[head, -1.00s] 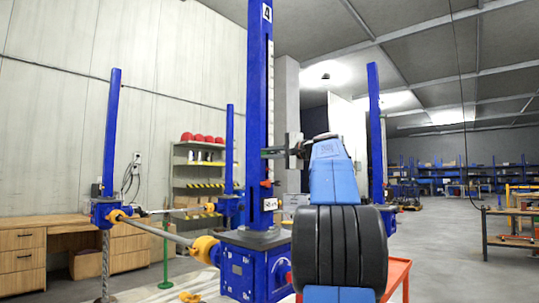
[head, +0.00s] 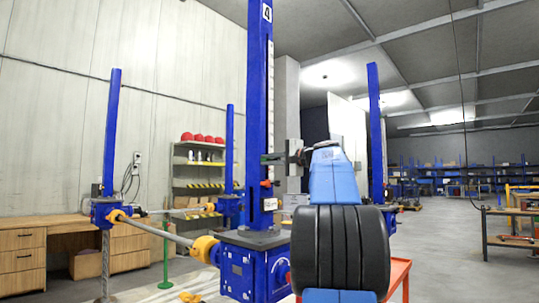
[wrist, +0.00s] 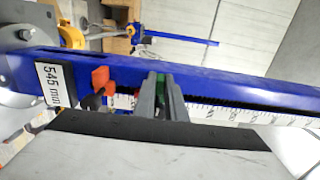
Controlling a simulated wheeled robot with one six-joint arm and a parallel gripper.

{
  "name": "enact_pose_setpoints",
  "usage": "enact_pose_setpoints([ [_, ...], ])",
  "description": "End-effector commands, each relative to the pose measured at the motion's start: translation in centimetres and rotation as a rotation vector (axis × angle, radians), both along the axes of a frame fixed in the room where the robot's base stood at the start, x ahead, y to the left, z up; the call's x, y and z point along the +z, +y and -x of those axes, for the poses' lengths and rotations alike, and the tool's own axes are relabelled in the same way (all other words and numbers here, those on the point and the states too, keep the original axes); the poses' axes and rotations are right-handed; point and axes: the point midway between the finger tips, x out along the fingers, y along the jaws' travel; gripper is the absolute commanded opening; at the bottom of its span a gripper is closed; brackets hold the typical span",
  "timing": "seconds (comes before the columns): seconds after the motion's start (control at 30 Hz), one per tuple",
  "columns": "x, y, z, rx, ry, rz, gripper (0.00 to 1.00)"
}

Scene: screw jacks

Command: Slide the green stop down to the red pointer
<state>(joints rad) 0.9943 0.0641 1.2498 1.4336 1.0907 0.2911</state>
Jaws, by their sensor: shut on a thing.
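The blue jack column marked 4 (head: 258,90) stands upright in front of me, with a white scale (head: 271,100) on its side. My gripper (head: 279,158) reaches the column from the right and is shut on the green stop (head: 265,158). In the wrist view, both fingers (wrist: 163,98) close around the green stop (wrist: 160,80), which is mostly hidden between them. The red pointer (head: 266,184) sits a little below the stop on the column. In the wrist view the red pointer (wrist: 100,79) lies left of the fingers, with a visible gap between.
A white label reading 545 mm (wrist: 55,85) is beside the pointer. The jack's blue gearbox (head: 245,268) stands below, with a yellow coupling (head: 204,249) and shaft to its left. An orange-red cart (head: 398,272) is at lower right. Other blue columns stand behind.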

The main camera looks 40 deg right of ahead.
Motion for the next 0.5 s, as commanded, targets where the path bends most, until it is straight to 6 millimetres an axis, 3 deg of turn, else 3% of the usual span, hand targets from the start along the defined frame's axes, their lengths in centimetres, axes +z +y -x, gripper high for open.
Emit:
enact_pose_setpoints([
  [0.5,-1.12,-0.01,0.02,0.0,0.002,0.0,0.0],
])
